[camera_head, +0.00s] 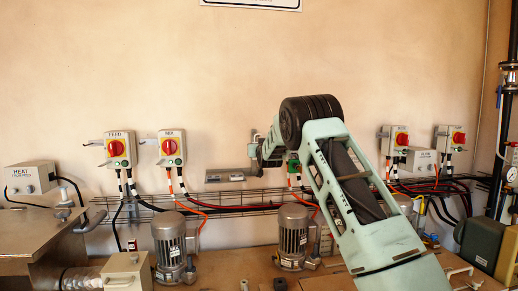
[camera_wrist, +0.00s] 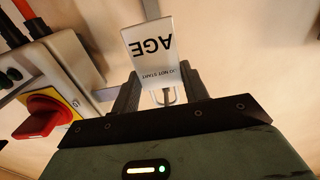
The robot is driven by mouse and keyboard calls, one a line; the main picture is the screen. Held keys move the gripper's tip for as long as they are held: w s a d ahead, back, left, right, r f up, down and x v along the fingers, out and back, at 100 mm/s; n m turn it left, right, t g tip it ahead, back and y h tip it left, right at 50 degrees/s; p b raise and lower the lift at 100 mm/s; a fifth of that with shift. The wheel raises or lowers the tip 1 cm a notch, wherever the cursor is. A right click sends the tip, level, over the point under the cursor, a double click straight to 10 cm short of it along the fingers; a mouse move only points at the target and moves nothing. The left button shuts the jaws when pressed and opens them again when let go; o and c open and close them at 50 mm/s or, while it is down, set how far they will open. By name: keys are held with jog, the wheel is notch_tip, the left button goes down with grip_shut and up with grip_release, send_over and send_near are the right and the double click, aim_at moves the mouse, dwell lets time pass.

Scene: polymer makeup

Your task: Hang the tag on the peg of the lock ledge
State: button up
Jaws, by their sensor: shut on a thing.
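The tag (camera_wrist: 150,48) is a white card with dark print, upside down in the wrist view. My gripper (camera_wrist: 160,92) is shut on it, with a dark finger on each side. A small metal loop shows at the tag's lower edge between the fingers. A grey bar (camera_wrist: 106,93), which looks like the lock ledge, runs from a switch box towards the left finger. Its peg is not clear, and I cannot tell whether the tag touches it. In the head view, my gripper (camera_head: 256,148) is at the wall, partly hidden by my arm.
The switch box with a red knob (camera_wrist: 48,112) is close beside my gripper in the wrist view. FEED (camera_head: 116,148) and MIX (camera_head: 171,148) switches hang to the left. A grey wall fitting (camera_head: 225,175) and cable tray (camera_head: 235,209) are below. Motors (camera_head: 293,237) stand on the bench.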

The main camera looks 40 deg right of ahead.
jog(key=o, duration=1)
jog(key=shift+o, duration=0.2)
jog(key=b+v, duration=0.8)
jog(key=v, duration=0.9)
jog(key=shift+s, duration=0.2)
jog(key=shift+a, duration=0.1)
